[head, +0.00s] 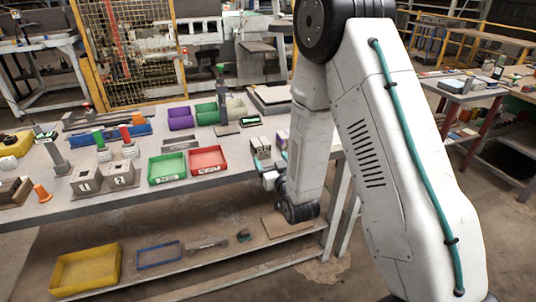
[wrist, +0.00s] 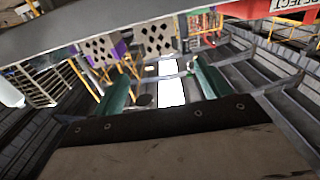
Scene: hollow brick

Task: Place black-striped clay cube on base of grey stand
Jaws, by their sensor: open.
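I cannot make out which carries black stripes. My gripper (head: 266,171) is open and empty, low beside the table edge near the cubes. Its green fingers (wrist: 160,85) are apart in the wrist view. A grey post stand (head: 57,156) is at the table's left; another stand (head: 223,102) with a green top is at centre back.
Green (head: 167,168) and red (head: 208,160) trays lie left of the cubes. Purple (head: 181,118) and green (head: 207,113) bins stand behind. A yellow crate (head: 86,271) is on the lower shelf.

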